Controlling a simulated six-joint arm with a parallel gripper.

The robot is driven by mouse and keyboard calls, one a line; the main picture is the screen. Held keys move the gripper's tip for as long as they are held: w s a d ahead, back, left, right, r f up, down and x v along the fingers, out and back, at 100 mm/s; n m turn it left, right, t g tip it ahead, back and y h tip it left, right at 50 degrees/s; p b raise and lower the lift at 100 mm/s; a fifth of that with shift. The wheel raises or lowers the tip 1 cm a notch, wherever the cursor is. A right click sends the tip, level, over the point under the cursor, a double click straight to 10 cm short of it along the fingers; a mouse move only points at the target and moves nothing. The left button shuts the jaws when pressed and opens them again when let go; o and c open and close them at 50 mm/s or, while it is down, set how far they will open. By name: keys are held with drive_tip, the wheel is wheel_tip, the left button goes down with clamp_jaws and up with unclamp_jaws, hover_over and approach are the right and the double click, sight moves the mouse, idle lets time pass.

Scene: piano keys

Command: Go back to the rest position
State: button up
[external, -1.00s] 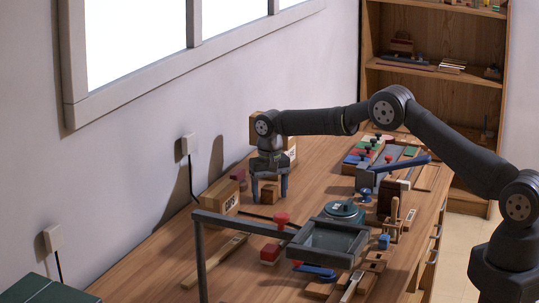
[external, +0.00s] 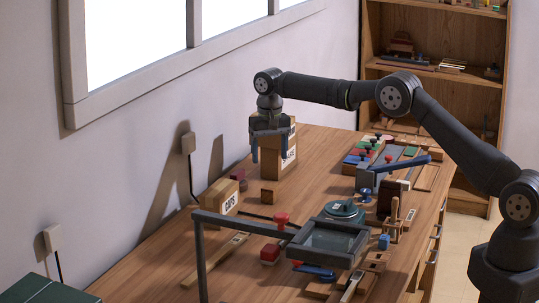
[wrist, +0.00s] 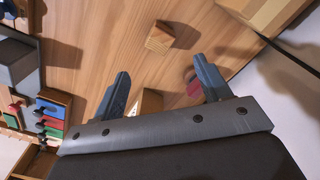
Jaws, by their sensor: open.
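My gripper (external: 268,158) is open and empty, pointing down above the far left part of the table. In the wrist view its two blue-grey fingers (wrist: 160,70) stand apart with nothing between them. A small wooden block (external: 269,195) sits on the table below the gripper, apart from the fingers. The block also shows in the wrist view (wrist: 159,38), beyond the fingertips. The coloured piano keys (external: 363,154) lie farther right on the table, and they show at the left of the wrist view (wrist: 52,112).
A labelled box (external: 221,195) stands by the wall, and a taller box (external: 290,150) stands close behind the gripper. A grey frame stand (external: 245,225), a green round object (external: 344,210) and several tools crowd the near table. Bare wood (external: 315,175) lies right of the block.

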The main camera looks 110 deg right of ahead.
sight(270, 187)
drive_tip(key=shift+f, duration=0.1)
wheel_tip(270, 187, down, 13)
drive_tip(key=shift+r, duration=2.5)
